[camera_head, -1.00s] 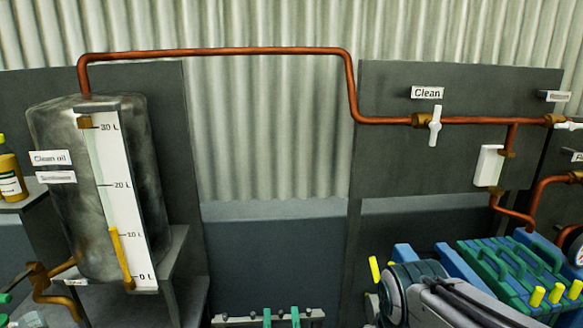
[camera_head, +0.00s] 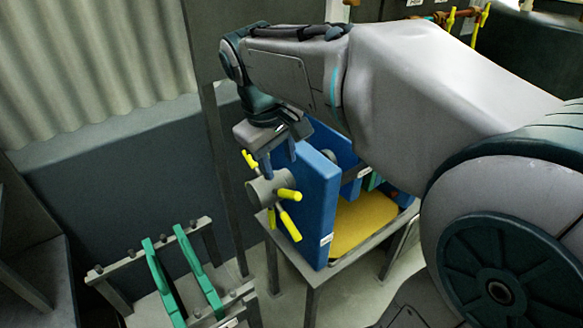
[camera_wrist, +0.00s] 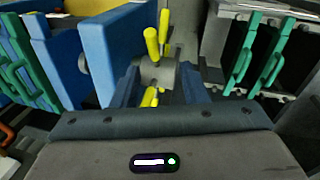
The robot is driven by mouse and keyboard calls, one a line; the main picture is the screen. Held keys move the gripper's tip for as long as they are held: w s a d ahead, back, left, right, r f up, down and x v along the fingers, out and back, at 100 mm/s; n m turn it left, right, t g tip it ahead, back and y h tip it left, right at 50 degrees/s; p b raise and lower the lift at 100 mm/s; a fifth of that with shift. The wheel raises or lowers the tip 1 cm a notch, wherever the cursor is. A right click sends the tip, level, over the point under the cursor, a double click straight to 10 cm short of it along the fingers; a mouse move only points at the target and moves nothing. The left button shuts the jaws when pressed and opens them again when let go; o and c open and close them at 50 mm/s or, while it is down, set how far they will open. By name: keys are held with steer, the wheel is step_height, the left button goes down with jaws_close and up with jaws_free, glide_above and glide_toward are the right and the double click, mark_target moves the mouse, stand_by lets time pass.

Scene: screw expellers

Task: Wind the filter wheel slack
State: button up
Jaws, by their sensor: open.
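The filter wheel (camera_head: 263,191) is a grey hub with yellow handles on the outer side of a blue end plate (camera_head: 315,205). In the wrist view the wheel (camera_wrist: 153,72) shows between my fingers, with yellow handles above and below. My gripper (camera_head: 279,160) points down just above the hub in the head view. It also shows in the wrist view (camera_wrist: 160,76), its two blue fingers apart on either side of the hub. I cannot tell whether a finger touches the wheel. Part of the wheel's lower side is hidden.
A yellow tray (camera_head: 362,222) lies under the press on a grey stand. A low rack (camera_head: 158,275) holding green plates stands at the left; in the wrist view its plates (camera_wrist: 240,58) are at the right. Several green and blue plates (camera_wrist: 22,65) are at the wrist view's left.

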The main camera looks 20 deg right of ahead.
mark_target(290, 192)
steer(key=x, duration=0.9)
steer(key=w+d+x, duration=0.1)
steer(key=x, duration=0.4)
steer(key=shift+r+b, duration=0.1)
steer(key=shift+b, duration=0.3)
